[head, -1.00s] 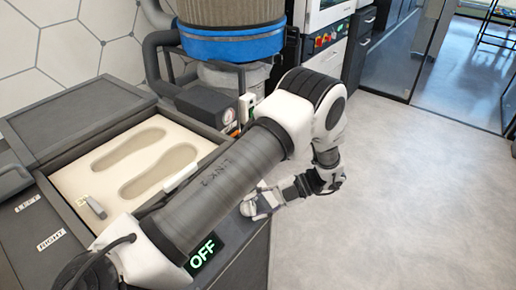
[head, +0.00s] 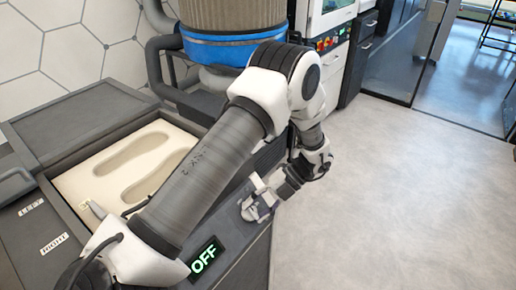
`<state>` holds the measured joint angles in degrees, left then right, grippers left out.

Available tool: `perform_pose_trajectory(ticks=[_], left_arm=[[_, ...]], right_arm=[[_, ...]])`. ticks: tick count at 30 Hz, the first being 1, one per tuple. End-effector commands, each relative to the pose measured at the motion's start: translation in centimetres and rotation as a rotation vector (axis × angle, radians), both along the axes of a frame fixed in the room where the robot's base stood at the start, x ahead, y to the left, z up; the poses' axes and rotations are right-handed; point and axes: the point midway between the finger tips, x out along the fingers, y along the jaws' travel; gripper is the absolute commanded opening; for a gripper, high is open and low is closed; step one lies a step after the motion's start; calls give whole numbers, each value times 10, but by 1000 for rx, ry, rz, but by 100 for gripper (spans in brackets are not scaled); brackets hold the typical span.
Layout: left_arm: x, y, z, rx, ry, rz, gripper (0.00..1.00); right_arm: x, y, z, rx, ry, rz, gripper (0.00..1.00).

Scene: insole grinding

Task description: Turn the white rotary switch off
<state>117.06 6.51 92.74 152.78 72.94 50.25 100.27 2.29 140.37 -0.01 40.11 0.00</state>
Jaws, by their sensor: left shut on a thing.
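My left arm reaches across the machine from the lower left. My left gripper (head: 257,208) is at the machine's right front edge, to the right of the lit display. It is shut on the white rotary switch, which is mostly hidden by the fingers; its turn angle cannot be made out. The display (head: 204,257) on the machine's front shows "OFF" in pale green letters. My right gripper is not in view.
A cream bed (head: 75,184) with insole-shaped hollows lies in the machine's dark frame, partly behind my arm. A blue-banded cylinder (head: 205,50) and dark hoses stand behind. The grey floor (head: 410,190) at the right is clear.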

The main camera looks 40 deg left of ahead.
Motion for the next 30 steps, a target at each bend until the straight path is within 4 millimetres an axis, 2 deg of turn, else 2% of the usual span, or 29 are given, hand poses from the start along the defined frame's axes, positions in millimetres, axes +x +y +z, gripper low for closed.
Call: perform_pose_trajectory(ticks=[6,7,9,20,23,30], left_arm=[[0,1,2,2,1,-3,10],[0,1,2,2,1,-3,49],[0,1,2,1,0,-3,69],[3,-1,3,2,-1,-2,69],[13,-5,11,3,-3,-1,69],[54,-25,49,2,-4,-1,69]], right_arm=[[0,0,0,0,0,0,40],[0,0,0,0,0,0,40],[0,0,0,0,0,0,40],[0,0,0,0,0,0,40],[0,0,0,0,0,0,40],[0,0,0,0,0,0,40]])
